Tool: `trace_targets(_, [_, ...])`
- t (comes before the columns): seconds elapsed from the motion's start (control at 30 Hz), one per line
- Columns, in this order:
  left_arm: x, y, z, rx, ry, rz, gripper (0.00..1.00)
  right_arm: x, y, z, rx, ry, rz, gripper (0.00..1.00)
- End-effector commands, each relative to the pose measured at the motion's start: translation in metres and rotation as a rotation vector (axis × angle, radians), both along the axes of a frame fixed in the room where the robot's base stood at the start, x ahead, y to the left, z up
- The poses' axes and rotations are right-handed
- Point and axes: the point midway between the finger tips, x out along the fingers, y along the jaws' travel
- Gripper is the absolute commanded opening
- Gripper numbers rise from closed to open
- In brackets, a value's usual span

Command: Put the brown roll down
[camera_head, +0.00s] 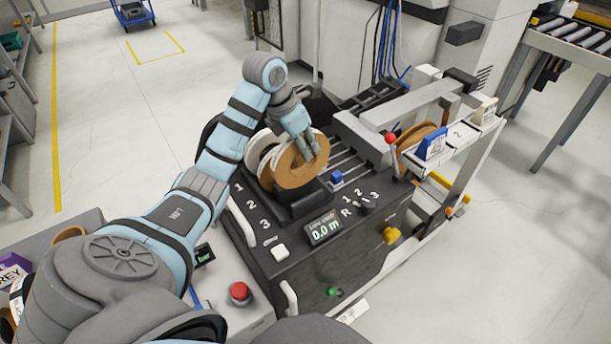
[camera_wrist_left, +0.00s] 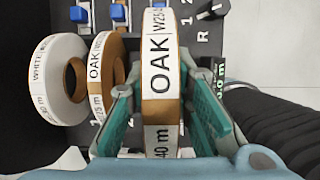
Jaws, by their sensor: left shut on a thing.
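The brown roll (camera_head: 297,171) is a ring of brown edge band with a white label around its rim. My left gripper (camera_head: 308,146) is shut on it over the dark machine (camera_head: 240,188). In the left wrist view the roll (camera_wrist_left: 160,62) stands on edge between the green finger pads of the left gripper (camera_wrist_left: 160,100); its label reads OAK and 40 m. I cannot tell whether its underside touches the machine. Another OAK roll (camera_wrist_left: 98,75) and a white roll (camera_wrist_left: 55,85) stand beside it to the left. My right gripper is not in view.
The machine has blue blocks (camera_head: 337,177), a display (camera_head: 324,229) reading 0.0 m and a lever with a red knob (camera_head: 390,138). Another brown roll (camera_head: 418,136) sits by a white shelf (camera_head: 470,135). A red button (camera_head: 240,291) is at the front left.

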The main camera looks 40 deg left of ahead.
Motion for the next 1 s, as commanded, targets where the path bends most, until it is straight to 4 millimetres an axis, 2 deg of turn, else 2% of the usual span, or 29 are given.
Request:
trace_targets(0.1, [-0.001,0.000,-0.028,0.000,0.000,-0.001,0.00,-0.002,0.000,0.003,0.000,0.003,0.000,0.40])
trace_targets(0.27, [0.000,0.000,-0.050,0.000,-0.002,0.001,0.00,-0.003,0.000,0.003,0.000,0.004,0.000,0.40])
trace_targets(0.43, [0.000,0.000,-0.081,0.000,-0.002,0.001,0.00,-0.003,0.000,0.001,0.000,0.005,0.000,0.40])
trace_targets(0.93, [0.000,0.001,-0.092,0.001,-0.005,0.001,0.00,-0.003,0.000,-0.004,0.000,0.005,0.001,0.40])
trace_targets(0.97, [0.000,0.000,-0.092,0.001,-0.003,0.001,0.23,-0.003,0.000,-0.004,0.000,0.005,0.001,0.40])
trace_targets(1.0, [0.000,0.001,-0.091,0.001,-0.003,0.001,0.29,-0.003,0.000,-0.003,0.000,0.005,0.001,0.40])
